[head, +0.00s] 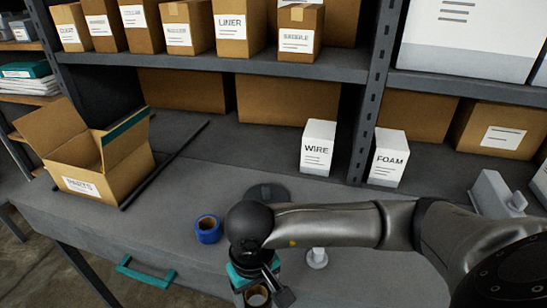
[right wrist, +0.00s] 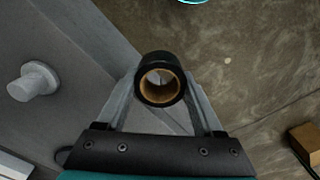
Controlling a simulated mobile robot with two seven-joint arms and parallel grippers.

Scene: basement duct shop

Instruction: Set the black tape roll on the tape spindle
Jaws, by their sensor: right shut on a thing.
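The black tape roll, with a tan core, is between the fingers of my right gripper (right wrist: 160,95) in the right wrist view; its black side (right wrist: 160,60) faces the camera with the hole open. In the head view my right gripper (head: 262,286) holds it low, near the bench's front edge, and the roll (head: 257,297) is partly covered. A pale upright peg with a round foot (head: 317,258), which looks like the tape spindle, stands on the bench to the right of the gripper. It also shows at the left of the right wrist view (right wrist: 34,82), apart from the roll. My left gripper is out of view.
A blue tape roll (head: 208,230) lies on the bench left of my arm. A dark round base (head: 267,192) is behind my arm. An open parts box (head: 95,160), a WIRE box (head: 318,148) and a FOAM box (head: 387,158) stand farther back. A teal handle (head: 145,274) sticks out in front.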

